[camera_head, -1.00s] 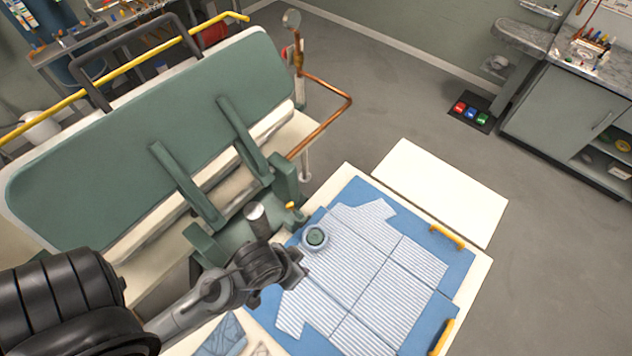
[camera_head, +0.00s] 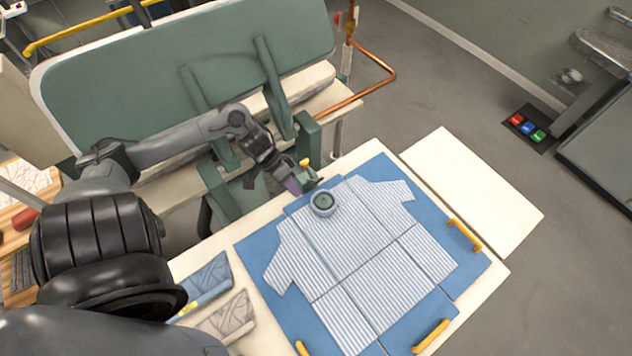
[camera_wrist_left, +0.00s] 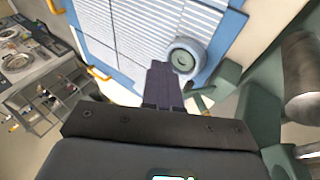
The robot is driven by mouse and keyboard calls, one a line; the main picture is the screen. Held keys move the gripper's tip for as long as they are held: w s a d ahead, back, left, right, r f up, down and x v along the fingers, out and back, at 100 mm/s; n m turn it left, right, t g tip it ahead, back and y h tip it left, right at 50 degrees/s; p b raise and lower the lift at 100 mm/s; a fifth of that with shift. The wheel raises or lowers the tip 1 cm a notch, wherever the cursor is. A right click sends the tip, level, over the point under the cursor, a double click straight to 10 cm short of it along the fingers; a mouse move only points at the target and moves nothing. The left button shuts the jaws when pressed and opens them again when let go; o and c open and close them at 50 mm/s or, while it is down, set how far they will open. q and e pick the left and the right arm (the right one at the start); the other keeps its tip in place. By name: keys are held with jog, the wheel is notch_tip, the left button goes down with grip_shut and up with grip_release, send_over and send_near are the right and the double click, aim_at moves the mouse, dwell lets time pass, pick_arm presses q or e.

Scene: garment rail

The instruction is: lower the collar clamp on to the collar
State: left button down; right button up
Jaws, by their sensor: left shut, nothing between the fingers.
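A striped blue-and-white shirt (camera_head: 375,245) lies flat on a blue board. A round grey-blue collar ring (camera_head: 323,203) with a green centre sits at its neck; it also shows in the left wrist view (camera_wrist_left: 187,57). A green bracket with a yellow knob (camera_head: 305,163), seemingly the collar clamp, stands behind the collar; green parts of it show in the wrist view (camera_wrist_left: 203,97). My left gripper (camera_head: 293,186) is shut and empty, beside the bracket and just left of the collar. Its dark fingers (camera_wrist_left: 163,84) point towards the collar ring. Contact cannot be told. My right gripper is out of view.
A large green padded panel (camera_head: 190,70) stands behind the board. A copper pipe (camera_head: 375,85) bends out at its right. Folded cloths (camera_head: 228,315) lie at the front left. Yellow handles (camera_head: 464,235) edge the board. A bare white panel (camera_head: 470,190) lies to the right. A metal cylinder (camera_wrist_left: 305,80) is near the wrist.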

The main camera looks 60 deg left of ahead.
pick_arm(q)
jog(key=m+y+b, duration=0.1)
jog(key=y+b, duration=0.1)
jog(key=b, duration=0.1)
send_near(316, 178)
notch_tip(316, 178, up, 3)
jog(key=s+a, duration=0.1)
jog(key=s, duration=0.1)
jog(key=shift+w+a, duration=0.2)
jog(key=shift+a, duration=0.05)
jog(key=b+x, duration=0.1)
jog(key=x, duration=0.7)
jog(key=shift+w+f, duration=0.15)
jog(key=shift+w, duration=0.1)
jog(key=shift+b+x, duration=0.3)
jog(key=shift+x, duration=0.45)
jog(key=shift+t+y, duration=0.3)
